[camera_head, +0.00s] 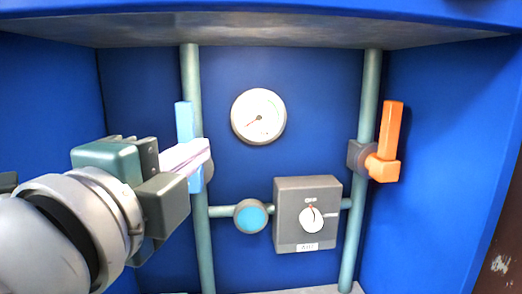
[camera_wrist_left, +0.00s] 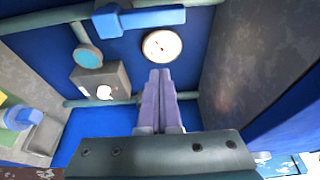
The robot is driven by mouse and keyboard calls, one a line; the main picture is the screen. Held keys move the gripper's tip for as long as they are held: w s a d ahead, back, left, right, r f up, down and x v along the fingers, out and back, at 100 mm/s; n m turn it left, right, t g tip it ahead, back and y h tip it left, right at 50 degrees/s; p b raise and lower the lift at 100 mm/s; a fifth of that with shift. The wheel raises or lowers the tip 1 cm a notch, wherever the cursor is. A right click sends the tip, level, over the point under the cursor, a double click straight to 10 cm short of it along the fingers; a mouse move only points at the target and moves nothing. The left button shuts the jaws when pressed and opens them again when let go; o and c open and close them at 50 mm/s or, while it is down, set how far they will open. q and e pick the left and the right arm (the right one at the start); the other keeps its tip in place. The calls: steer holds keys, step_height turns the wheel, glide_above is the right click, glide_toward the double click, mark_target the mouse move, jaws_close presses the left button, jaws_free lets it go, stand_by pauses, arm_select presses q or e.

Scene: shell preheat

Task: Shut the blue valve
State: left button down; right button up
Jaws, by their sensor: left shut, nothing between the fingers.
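The blue valve has a light blue handle (camera_head: 184,119) that stands upright along the left vertical pipe. My left gripper (camera_head: 204,150) comes in from the left, shut and empty. Its pale fingers cross in front of the handle in the head view and hide its middle; whether they touch it is unclear there. In the left wrist view the blue handle (camera_wrist_left: 152,17) lies across the top of the picture, apart from the shut fingertips (camera_wrist_left: 160,74). My right gripper is not in view.
An orange valve handle (camera_head: 391,130) stands upright on the right pipe (camera_head: 369,95). A round gauge (camera_head: 258,116) hangs between the pipes. A grey box with a dial (camera_head: 291,190) and a round blue-faced fitting (camera_head: 251,216) sit below. Blue walls and an overhead panel (camera_head: 290,30) enclose the space.

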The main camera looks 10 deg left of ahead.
arm_select(q)
steer(key=shift+s, duration=0.1)
steer(key=w, duration=1)
steer(key=shift+s+a+p, duration=0.3)
steer(key=shift+a+p, duration=0.05)
steer(key=shift+a, duration=0.5)
steer(key=shift+s+a+p, duration=0.25)
steer(key=shift+a+p, duration=0.1)
steer(key=shift+a, duration=0.5)
